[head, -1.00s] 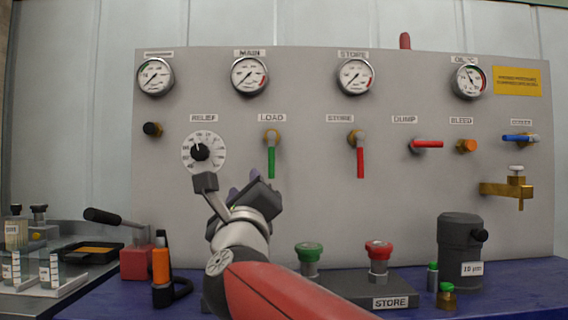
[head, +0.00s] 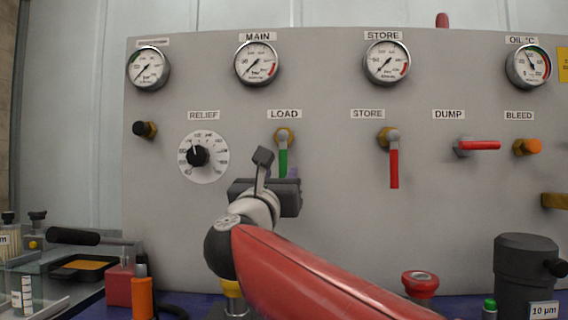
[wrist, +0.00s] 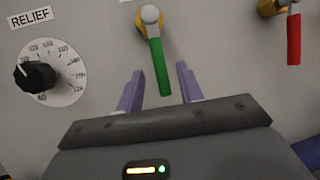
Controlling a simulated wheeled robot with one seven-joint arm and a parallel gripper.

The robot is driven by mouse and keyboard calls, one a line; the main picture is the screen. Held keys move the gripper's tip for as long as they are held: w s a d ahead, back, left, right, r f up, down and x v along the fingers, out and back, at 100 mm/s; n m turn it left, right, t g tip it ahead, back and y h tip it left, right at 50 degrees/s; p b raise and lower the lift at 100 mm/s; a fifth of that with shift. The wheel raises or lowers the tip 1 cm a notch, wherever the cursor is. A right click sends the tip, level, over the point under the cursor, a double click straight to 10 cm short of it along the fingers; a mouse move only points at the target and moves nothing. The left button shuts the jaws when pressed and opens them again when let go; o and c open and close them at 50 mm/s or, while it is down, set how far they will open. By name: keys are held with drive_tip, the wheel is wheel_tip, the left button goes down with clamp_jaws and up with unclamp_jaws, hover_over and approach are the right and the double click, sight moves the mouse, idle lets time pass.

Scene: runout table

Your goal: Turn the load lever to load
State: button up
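The load lever (head: 283,160) is a green handle on a brass valve under the LOAD label, hanging straight down on the grey panel. Its lower end is hidden behind my gripper in the head view. In the wrist view the green lever (wrist: 160,66) shows whole, tilted slightly in the picture. My gripper (wrist: 160,88) has its two purple fingers apart, one on each side of the lever's lower end. Nothing is seen held between them, and there is a gap to the lever on both sides. Whether the fingertips reach the lever's depth is unclear.
The RELIEF dial (head: 203,156) is left of the lever, and the red STORE lever (head: 394,167) hangs to its right. The red DUMP lever (head: 479,145) points sideways. Gauges line the panel top. A grey canister (head: 523,268) stands at lower right.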

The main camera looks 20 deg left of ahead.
sight(282, 169)
drive_tip(key=p+x, duration=0.1)
drive_tip(key=x, duration=0.3)
drive_tip(key=shift+r, duration=0.1)
clamp_jaws()
